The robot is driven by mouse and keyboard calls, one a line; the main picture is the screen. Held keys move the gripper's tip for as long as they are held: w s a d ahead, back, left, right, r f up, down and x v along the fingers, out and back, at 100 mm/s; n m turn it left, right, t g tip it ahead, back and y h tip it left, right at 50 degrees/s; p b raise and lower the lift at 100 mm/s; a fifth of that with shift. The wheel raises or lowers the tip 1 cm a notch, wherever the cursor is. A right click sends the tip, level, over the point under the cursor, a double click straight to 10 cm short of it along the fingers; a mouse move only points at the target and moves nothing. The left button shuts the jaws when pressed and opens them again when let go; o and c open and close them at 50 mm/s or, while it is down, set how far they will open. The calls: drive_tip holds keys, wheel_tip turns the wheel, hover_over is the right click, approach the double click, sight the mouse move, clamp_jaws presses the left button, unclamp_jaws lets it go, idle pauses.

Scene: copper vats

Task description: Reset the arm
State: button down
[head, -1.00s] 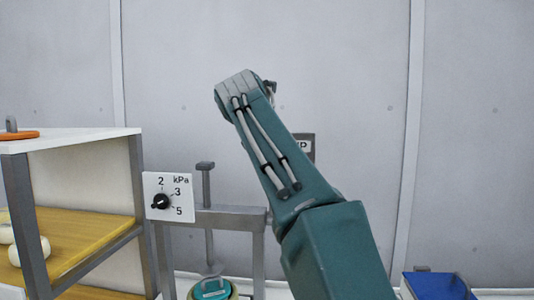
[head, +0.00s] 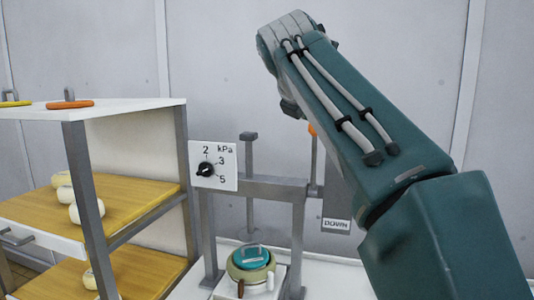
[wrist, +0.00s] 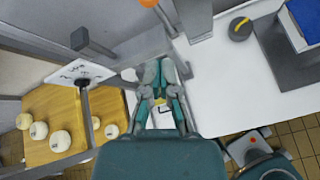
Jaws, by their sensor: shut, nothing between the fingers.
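My arm (head: 335,95) rises from the lower right of the head view, its upper end in front of the grey wall and the press. The arm hides my gripper there. In the wrist view my gripper (wrist: 160,86) points away from the camera, its fingers drawn together and empty. A teal-topped round pot (head: 250,262) stands in the press; in the wrist view the fingers are in line with that area and partly cover it. I cannot tell the distance between them.
The press frame (head: 262,187) carries a kPa dial plate (head: 213,166) and a DOWN sign (head: 337,225). A shelf (head: 120,112) with pale round pieces stands at left.

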drive_tip(key=s+d+f+m+g+y, duration=0.2)
drive_tip(key=s+f+m, duration=1.1)
drive_tip(key=f, duration=0.5)
drive_tip(key=s+d+f+m+g+y, duration=0.1)
drive_tip(key=s+f+m+g+y, duration=0.1)
drive_tip(key=s+f+m, duration=1.2)
wheel_tip(320, 180, down, 5)
drive_tip(key=shift+s+d+f+g, duration=0.15)
drive_tip(key=shift+s+d+g, duration=0.2)
drive_tip(key=shift+s+g, duration=0.25)
